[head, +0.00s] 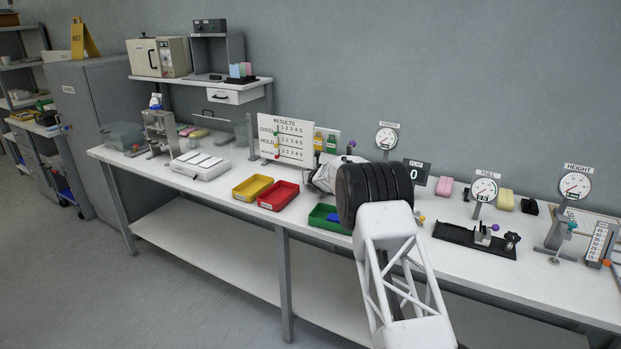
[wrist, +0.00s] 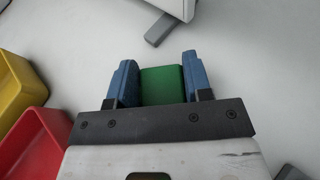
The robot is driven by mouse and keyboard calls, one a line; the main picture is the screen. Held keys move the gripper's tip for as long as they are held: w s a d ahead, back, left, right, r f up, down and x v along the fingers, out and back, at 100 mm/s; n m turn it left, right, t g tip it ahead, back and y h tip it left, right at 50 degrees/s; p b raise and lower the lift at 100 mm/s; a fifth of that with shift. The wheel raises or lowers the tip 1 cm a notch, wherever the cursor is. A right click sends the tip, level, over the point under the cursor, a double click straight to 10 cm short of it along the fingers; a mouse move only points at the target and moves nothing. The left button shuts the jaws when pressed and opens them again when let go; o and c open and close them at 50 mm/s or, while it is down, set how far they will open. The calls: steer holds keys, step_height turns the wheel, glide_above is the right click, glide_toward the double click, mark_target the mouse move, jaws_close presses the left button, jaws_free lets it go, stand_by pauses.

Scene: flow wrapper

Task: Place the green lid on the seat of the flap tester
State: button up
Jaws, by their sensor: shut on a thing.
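The green lid (wrist: 163,88) sits between the two blue fingers of my gripper (wrist: 157,72) in the wrist view, and the gripper is shut on it. In the head view my gripper is mostly hidden behind my own dark wrist and white arm. The flap tester's display (head: 416,172), marked FLAP and reading 0, stands just right of my arm. I cannot make out the tester's seat; my arm covers that part of the bench.
A yellow tray (head: 253,188), a red tray (head: 278,195) and a green tray (head: 325,218) line the bench front. The results board (head: 286,138) stands behind them. The pull gauge (head: 484,188) and height gauge (head: 574,186) stand to the right.

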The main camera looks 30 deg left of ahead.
steer(key=shift+f, duration=0.3)
steer(key=o, duration=0.9)
steer(key=shift+r, duration=0.15)
steer(key=shift+s+d+r, duration=0.15)
steer(key=shift+s+d, duration=0.05)
steer(key=shift+v, duration=5.65)
steer(key=o, duration=0.3)
